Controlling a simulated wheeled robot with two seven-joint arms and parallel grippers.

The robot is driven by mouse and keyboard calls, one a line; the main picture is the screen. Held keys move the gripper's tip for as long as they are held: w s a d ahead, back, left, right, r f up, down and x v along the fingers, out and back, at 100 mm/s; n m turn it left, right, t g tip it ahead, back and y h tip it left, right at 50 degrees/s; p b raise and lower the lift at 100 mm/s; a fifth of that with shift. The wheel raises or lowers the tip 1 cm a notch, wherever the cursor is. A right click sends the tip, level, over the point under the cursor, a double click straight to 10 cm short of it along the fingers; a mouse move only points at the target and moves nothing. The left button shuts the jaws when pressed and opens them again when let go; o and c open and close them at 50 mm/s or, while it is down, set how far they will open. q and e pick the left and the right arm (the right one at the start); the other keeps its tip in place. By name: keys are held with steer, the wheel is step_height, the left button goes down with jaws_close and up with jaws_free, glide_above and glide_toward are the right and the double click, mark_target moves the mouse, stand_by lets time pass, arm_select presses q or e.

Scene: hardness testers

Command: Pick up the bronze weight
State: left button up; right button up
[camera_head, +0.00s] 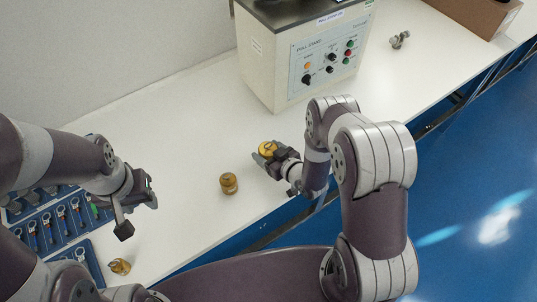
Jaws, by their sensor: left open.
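A bronze weight (228,184), a short cylinder with a knob, stands upright on the white table between my two grippers. A second brass-coloured piece (267,147) is at the fingertips of my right gripper (266,156); the fingers lie around or against it, and I cannot tell whether they grip it. A third brass-coloured piece (119,267) sits near the table's front edge at lower left and looks tilted or lying. My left gripper (138,209) is open and empty, left of the upright weight and above the table.
A pull stand tester (321,60) with buttons stands at the back. Blue tool trays (60,229) lie at left under my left arm. A small metal part (400,39) and a cardboard box (478,14) are at back right. The table (185,125) is clear at centre left.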

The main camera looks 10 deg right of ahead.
steer(key=c, duration=1)
steer(key=shift+w+r, duration=0.2)
steer(key=shift+w, duration=0.05)
jaws_close()
